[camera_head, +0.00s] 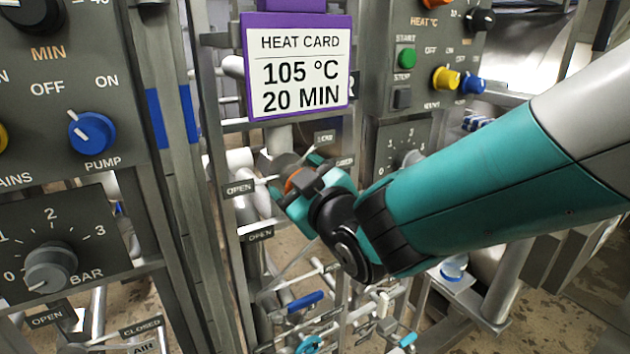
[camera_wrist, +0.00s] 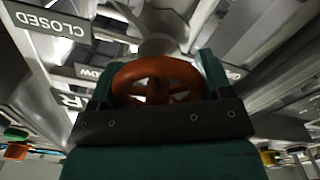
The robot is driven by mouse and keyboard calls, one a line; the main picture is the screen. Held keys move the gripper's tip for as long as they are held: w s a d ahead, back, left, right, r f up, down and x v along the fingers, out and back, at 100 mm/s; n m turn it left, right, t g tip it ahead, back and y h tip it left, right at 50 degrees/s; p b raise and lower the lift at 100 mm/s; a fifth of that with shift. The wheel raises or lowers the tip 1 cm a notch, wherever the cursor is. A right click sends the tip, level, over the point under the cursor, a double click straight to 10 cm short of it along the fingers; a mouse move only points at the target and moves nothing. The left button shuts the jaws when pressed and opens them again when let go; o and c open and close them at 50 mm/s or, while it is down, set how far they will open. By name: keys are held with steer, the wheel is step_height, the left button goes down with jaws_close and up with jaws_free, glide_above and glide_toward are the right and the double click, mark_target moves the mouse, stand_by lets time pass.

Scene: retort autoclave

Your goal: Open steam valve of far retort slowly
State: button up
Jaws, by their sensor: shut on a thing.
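An orange-red handwheel (camera_wrist: 158,76) sits between the two teal fingers of my gripper (camera_wrist: 152,82) in the wrist view. My gripper is shut on the wheel's rim, and the wheel's stem runs away behind it. In the head view only a small orange patch of the wheel (camera_head: 293,181) shows past my gripper (camera_head: 303,182), which hides the rest. A pointer near the wheel lies close to an OPEN label (camera_head: 240,188). How far the wheel is turned cannot be told.
A purple-framed heat card (camera_head: 298,72) reading 105 °C, 20 MIN hangs above my gripper. The left control panel (camera_head: 60,100) has a blue PUMP knob (camera_head: 91,132) and a BAR dial (camera_head: 50,266). The right panel (camera_head: 425,70) stands behind my arm. Pipes and a blue-handled valve (camera_head: 305,301) lie below.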

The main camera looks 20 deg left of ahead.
steer(key=o, duration=0.9)
steer(key=shift+s+d, duration=0.1)
steer(key=b+v, duration=0.6)
steer(key=v, duration=1.1)
steer(key=shift+d, duration=0.15)
